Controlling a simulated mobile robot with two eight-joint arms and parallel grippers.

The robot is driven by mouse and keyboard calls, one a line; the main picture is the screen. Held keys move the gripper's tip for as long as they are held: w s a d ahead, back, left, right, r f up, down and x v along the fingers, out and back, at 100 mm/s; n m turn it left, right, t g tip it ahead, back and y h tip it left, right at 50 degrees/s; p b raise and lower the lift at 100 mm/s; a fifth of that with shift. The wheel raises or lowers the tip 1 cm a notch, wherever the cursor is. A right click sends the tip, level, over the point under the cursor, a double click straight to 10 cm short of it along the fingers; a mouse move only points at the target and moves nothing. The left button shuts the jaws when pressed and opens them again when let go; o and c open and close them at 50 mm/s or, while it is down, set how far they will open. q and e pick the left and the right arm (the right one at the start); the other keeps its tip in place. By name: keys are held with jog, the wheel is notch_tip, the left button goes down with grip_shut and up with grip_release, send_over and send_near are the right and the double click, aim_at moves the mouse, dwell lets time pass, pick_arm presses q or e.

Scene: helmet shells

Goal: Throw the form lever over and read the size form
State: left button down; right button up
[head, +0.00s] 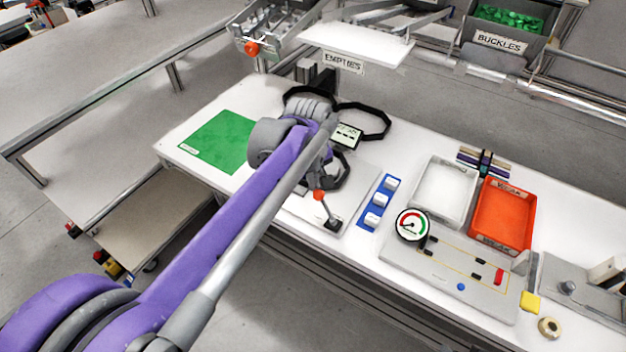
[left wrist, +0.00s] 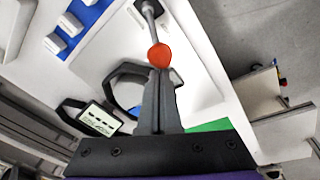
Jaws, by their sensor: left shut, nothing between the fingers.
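The form lever has an orange-red knob (head: 318,195) on a metal rod, rising from a dark base (head: 332,224) on a pale plate; it leans toward the back of the bench. In the left wrist view the knob (left wrist: 159,55) shows right at the fingertips of my left gripper (left wrist: 160,78), which is shut and empty; contact cannot be told. Black ring-like parts of the size form (head: 362,121) stand behind, partly hidden by my left arm. Its small display (head: 347,136) shows dashes in the left wrist view (left wrist: 99,119). My right gripper is not in view.
A blue strip with white blocks (head: 379,201) lies right of the lever. Farther right are a dial gauge (head: 412,225), a white tray (head: 420,200) and an orange tray (head: 481,235). A green mat (head: 215,140) lies left. The EMPTIES shelf (head: 355,42) overhangs the back.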

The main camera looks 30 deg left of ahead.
pick_arm(q)
jog(key=shift+d+r+y, duration=0.15)
jog(key=shift+d+y, duration=0.15)
jog(key=shift+d+r, duration=0.1)
jog(key=d+y, duration=0.7)
jog(key=d, duration=0.2)
jog(key=shift+s+r+m+t+y, duration=0.4)
jog(key=shift+r, duration=0.05)
jog(key=shift+p, duration=0.3)
jog(key=shift+r, duration=0.15)
jog(key=shift+r+p, duration=0.65)
jog(key=shift+r, duration=0.05)
